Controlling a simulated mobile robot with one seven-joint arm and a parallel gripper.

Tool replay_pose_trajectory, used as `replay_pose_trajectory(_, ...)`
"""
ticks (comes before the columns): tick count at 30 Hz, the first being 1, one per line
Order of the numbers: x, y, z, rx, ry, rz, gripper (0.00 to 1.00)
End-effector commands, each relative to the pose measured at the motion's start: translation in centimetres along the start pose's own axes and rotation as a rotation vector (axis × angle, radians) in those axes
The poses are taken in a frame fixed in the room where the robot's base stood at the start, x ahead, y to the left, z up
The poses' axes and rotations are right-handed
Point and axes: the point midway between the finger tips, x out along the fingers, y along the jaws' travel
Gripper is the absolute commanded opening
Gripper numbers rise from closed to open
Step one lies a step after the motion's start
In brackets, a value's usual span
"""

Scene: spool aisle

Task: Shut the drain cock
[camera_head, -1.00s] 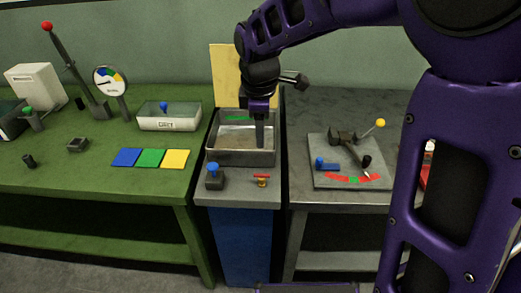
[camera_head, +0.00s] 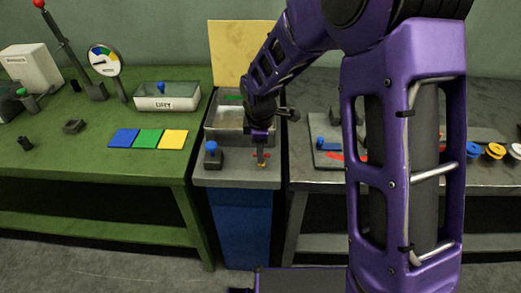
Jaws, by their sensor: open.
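The drain cock (camera_head: 262,165) is a small brass fitting with a red handle on the grey ledge in front of the metal tank (camera_head: 217,136). Only bits of its red and brass show; my gripper hides most of it. My gripper (camera_head: 261,158) points down over the cock with its fingertips at the handle. It is open. I cannot tell whether the fingers touch the handle or which way the handle is turned.
A blue-knobbed control (camera_head: 212,156) stands on the ledge just left of my gripper. A yellow board (camera_head: 239,50) rises behind the tank. A green table (camera_head: 60,165) with coloured squares and a DIRTY-like labelled box (camera_head: 168,98) is at left; a grey bench (camera_head: 305,185) is at right.

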Motion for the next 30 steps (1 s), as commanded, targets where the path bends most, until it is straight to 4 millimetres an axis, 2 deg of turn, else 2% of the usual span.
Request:
replay_pose_trajectory(8, 0.15, 0.03, -0.01, 0.000, 0.000, 0.001, 0.45)
replay_pose_trajectory(15, 0.13, 0.03, -0.02, 0.000, 0.000, 0.001, 0.03)
replay_pose_trajectory(16, 0.13, 0.03, -0.02, 0.000, 0.000, 0.001, 0.00)
replay_pose_trajectory(30, 0.15, 0.03, -0.07, 0.023, -0.004, 0.001, 0.00)
